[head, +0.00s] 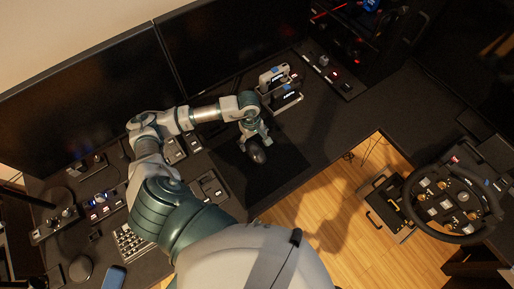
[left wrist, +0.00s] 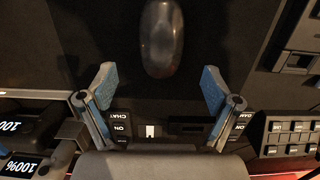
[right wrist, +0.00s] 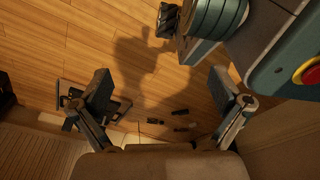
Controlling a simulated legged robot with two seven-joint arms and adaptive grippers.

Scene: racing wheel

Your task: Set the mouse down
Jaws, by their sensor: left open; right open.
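The black mouse (head: 257,153) rests on the dark mat (head: 285,175) on the desk, just below my left gripper (head: 257,133). In the left wrist view the mouse (left wrist: 161,40) lies past the fingertips and centred between them, with a visible gap. My left gripper (left wrist: 159,88) is open and empty there, its blue-padded fingers spread apart. My right gripper shows only in the right wrist view (right wrist: 162,85). It is open and empty, with the wooden floor behind it.
Two monitors (head: 95,95) line the back of the desk. A small holder with devices (head: 279,84) stands behind the mouse. A racing wheel (head: 452,203) stands at the right. The mat right of the mouse is clear.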

